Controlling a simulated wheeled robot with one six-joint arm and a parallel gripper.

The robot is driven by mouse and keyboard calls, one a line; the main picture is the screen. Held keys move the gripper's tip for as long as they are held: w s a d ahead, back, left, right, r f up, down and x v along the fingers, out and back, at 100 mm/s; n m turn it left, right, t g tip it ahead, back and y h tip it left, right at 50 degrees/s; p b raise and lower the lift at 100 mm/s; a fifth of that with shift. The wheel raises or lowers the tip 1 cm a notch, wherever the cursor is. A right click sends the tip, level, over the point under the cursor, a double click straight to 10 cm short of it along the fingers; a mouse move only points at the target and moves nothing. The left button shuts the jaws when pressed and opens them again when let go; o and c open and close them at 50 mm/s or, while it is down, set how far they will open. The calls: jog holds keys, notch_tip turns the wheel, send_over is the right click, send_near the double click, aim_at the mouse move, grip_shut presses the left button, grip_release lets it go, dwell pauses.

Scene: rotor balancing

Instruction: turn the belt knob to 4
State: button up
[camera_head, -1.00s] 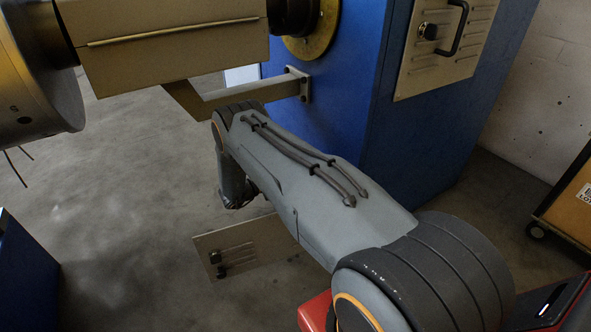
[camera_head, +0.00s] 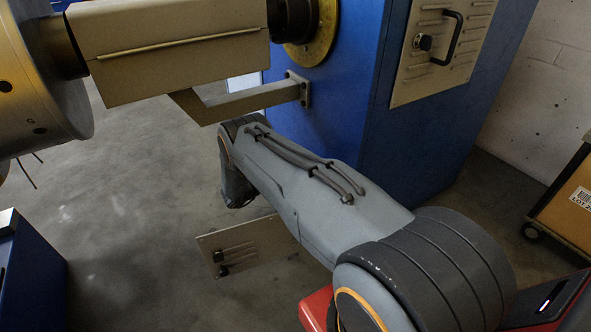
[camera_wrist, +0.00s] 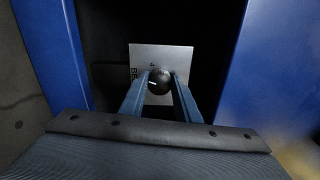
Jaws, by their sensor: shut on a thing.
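The belt knob (camera_wrist: 160,77) is a dark round knob with a small white mark toward its left side. It sits in front of a pale square plate (camera_wrist: 163,54) in the wrist view. The plate has dark lettering at its left edge and a small mark above the knob, too small to read for sure. My gripper (camera_wrist: 160,84) is shut on the knob, with one blue-grey finger on each side. In the head view my gripper is hidden beyond my grey arm.
Blue walls (camera_wrist: 50,40) flank the dark recess around the plate. In the head view a blue cabinet (camera_head: 345,120) with a vented panel (camera_head: 440,60) stands behind my arm. A beige beam and bracket (camera_head: 250,100) hang close above it. A cart stands at right.

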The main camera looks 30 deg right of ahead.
jog(key=shift+r+m+p, duration=0.1)
jog(key=shift+m+p, duration=1.25)
jog(key=shift+m, duration=2.85)
jog(key=o, duration=1)
jog(key=shift+o, duration=0.2)
jog(key=shift+a, duration=0.1)
jog(key=a+p, duration=0.1)
jog(key=a, duration=0.6)
jog(key=shift+s+a, duration=0.15)
jog(key=shift+a, duration=0.2)
